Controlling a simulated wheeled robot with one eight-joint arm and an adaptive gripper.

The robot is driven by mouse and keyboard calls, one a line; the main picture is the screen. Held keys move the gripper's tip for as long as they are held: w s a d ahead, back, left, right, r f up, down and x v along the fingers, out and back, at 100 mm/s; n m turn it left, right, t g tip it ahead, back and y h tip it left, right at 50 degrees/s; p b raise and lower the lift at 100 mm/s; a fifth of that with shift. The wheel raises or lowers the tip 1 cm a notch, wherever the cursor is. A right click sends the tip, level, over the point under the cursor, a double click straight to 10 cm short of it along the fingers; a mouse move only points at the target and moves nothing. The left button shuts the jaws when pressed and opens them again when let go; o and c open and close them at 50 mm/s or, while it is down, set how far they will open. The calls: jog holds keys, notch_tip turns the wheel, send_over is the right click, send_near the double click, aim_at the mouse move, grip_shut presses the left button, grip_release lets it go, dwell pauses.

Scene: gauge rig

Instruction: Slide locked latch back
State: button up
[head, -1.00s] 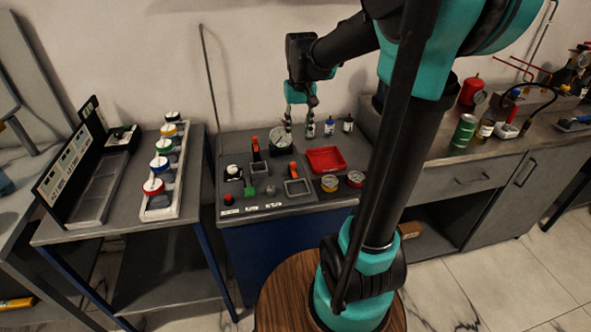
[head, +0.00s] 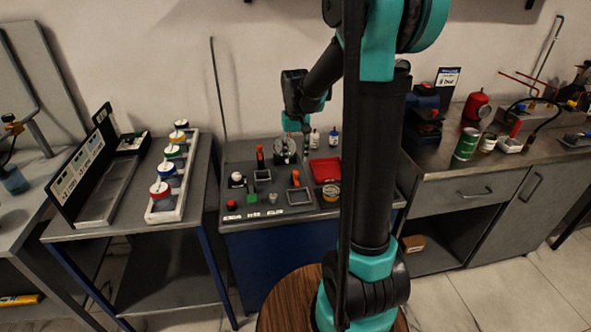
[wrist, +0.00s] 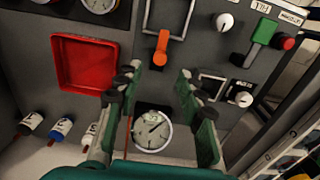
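An upright orange latch handle (head: 260,154) stands at the back of the grey panel, beside a small square frame (head: 262,175). A second orange handle (head: 295,178) stands nearer the front, by a larger frame (head: 300,196); the wrist view shows an orange handle (wrist: 161,48) ahead of the fingertips. I cannot tell which is the locked latch. My gripper (wrist: 158,84) is open and empty above the panel, with the round gauge (wrist: 152,131) visible between its fingers. In the head view my gripper (head: 306,148) is right of that gauge and partly hard to make out.
A red tray (wrist: 84,65) lies beside the gripper, with small bottles (wrist: 62,129) near the panel's back edge. A green block (wrist: 263,31), a red button (wrist: 288,43) and white knobs (wrist: 224,22) are on the panel. A side table (head: 90,229) stands left.

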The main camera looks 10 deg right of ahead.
aim_at(296, 172)
jog(key=shift+f, duration=3.1)
jog(key=shift+c, duration=0.6)
grip_shut()
